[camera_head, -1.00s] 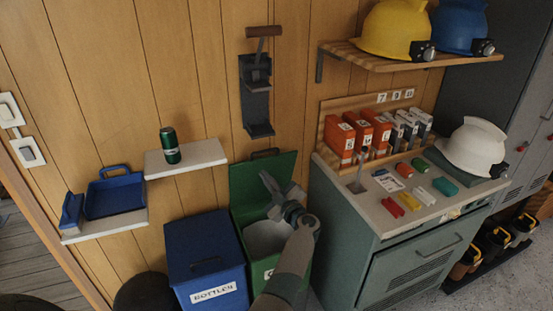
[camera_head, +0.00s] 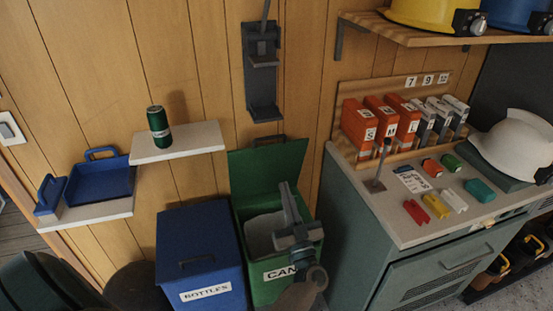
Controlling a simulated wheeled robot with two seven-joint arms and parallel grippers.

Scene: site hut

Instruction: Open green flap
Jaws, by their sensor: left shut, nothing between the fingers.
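The green flap (camera_head: 268,167) stands raised at the back of the green bin (camera_head: 243,215), close to the wood wall, with its dark handle (camera_head: 267,140) at the top edge. The bin front carries a label that starts "CAN", partly hidden by my arm. The opening shows a pale grey inside. My left gripper (camera_head: 287,192) is shut and empty, in front of the raised flap and over the right part of the bin opening. I cannot tell whether it touches the flap. My right gripper is not in view.
A closed blue bin (camera_head: 203,240) labelled "BOTTLES" stands left of the green bin. A green cabinet (camera_head: 350,235) stands close on the right. Above are a wall-mounted can crusher (camera_head: 262,85) and a white shelf (camera_head: 190,142) with a green can (camera_head: 159,127).

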